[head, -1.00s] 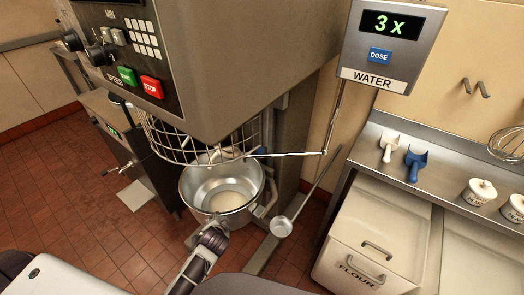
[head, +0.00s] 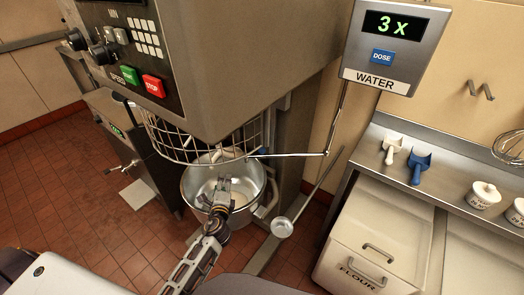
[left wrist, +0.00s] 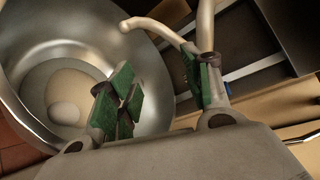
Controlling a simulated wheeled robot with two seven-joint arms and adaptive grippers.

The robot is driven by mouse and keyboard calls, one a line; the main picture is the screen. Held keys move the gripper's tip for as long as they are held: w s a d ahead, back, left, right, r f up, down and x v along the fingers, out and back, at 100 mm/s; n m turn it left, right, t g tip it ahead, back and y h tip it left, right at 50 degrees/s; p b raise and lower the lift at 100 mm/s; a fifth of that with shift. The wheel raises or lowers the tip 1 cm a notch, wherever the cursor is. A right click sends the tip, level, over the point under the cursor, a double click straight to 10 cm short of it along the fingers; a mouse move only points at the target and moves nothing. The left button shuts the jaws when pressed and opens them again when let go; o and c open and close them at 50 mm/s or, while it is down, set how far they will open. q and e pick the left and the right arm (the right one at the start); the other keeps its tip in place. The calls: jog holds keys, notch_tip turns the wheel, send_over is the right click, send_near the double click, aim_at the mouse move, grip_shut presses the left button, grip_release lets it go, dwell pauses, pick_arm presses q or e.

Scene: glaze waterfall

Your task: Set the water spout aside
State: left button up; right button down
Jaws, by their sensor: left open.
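The water spout (head: 292,154) is a thin metal arm hanging below the grey WATER box (head: 380,48). It reaches left, and its blue-marked end lies near the wire guard, above the mixing bowl's rim. My left gripper (head: 221,190) is over the bowl, lower than the spout and to the left of it, apart from it. In the left wrist view, its two green-padded fingers (left wrist: 165,92) are spread, with nothing held between them. Pale curved tubing shows beyond the fingers there; I cannot tell whether it is the spout or a bowl handle. My right gripper is not in view.
The steel bowl (head: 257,188) holds pale material and sits under the mixer's wire guard (head: 180,142). A long-handled ladle (head: 282,228) is right of the bowl. A steel counter (head: 440,180) with scoops and tubs stands at right, above a FLOUR bin (head: 345,245).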

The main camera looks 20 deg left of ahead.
pick_arm(q)
jog(key=w+d+r+m+t+h, duration=0.2)
jog(key=w+d+r+m+t, duration=0.15)
jog(key=m, duration=0.35)
jog(key=m+h, duration=0.5)
jog(key=m, duration=0.7)
send_near(261, 152)
jog(key=shift+s+a, duration=0.15)
jog(key=shift+s, duration=0.9)
jog(key=shift+w, duration=0.2)
jog(key=shift+w+d+f+b, duration=0.1)
jog(key=shift+w+d+b, duration=0.05)
jog(key=shift+w, duration=2.1)
jog(key=shift+w+d+r+b, duration=0.1)
jog(key=shift+w+d, duration=0.05)
jog(key=shift+w, duration=2.05)
jog(key=shift+w+d+f+b, duration=0.1)
jog(key=shift+w+d+b, duration=0.1)
jog(key=shift+w, duration=2.05)
jog(key=shift+c, duration=0.2)
grip_shut()
